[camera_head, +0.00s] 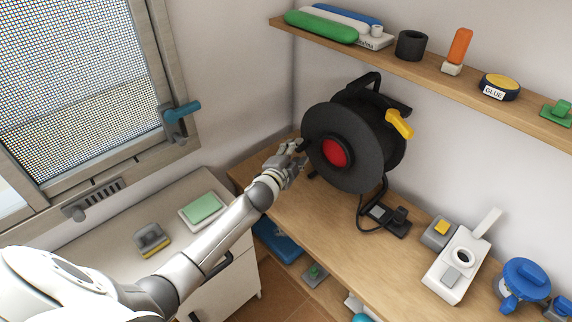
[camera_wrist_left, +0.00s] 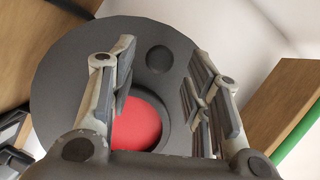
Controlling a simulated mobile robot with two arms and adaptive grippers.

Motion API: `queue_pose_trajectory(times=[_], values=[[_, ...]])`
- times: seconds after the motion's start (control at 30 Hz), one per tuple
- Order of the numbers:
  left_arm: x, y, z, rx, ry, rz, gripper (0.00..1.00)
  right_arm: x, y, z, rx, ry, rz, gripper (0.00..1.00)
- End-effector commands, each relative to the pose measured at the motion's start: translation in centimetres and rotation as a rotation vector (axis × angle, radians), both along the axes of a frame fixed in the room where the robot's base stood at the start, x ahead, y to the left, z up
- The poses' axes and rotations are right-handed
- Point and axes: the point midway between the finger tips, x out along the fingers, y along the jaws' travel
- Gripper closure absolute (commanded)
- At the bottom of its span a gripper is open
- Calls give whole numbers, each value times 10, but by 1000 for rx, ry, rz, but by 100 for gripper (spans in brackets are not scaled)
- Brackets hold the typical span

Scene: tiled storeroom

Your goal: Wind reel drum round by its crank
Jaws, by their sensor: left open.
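The cable reel (camera_head: 350,115) stands on the wooden bench, with a round dark drum face (camera_head: 318,122) and a red hub (camera_head: 335,152). The left wrist view shows the drum face (camera_wrist_left: 65,75) and red hub (camera_wrist_left: 136,122) close up. A round dark knob (camera_wrist_left: 159,59), seen end-on, sits on the face near its rim; it looks like the crank grip. My left gripper (camera_head: 298,146) is at the left side of the drum face. Its open fingers (camera_wrist_left: 165,85) are on either side of the knob in the wrist view, not closed on it. My right gripper is not in view.
A yellow handle (camera_head: 398,123) sticks out at the reel's right. A cable runs to a dark plug (camera_head: 390,220) on the bench. A white device (camera_head: 455,265) and blue item (camera_head: 525,278) stand further right. A loaded shelf (camera_head: 430,75) hangs above. A window (camera_head: 80,80) is at left.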

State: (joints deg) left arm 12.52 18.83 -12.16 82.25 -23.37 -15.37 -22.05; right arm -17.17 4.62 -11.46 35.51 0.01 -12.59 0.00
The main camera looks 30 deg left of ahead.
Motion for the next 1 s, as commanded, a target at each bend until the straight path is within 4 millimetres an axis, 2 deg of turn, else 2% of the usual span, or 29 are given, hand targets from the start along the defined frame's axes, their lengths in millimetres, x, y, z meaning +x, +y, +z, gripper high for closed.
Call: queue_pose_trajectory(times=[0.2, 0.47, 0.63, 1.0], values=[[-35, -1, 5, 0, 2, -1, 55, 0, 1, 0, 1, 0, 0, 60], [-65, -3, 10, 0, 2, 0, 55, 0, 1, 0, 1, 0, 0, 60], [-72, -3, 12, 1, 2, 0, 55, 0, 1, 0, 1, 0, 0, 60], [-72, -3, 12, 0, 1, 1, 55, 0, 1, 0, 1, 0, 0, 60]])
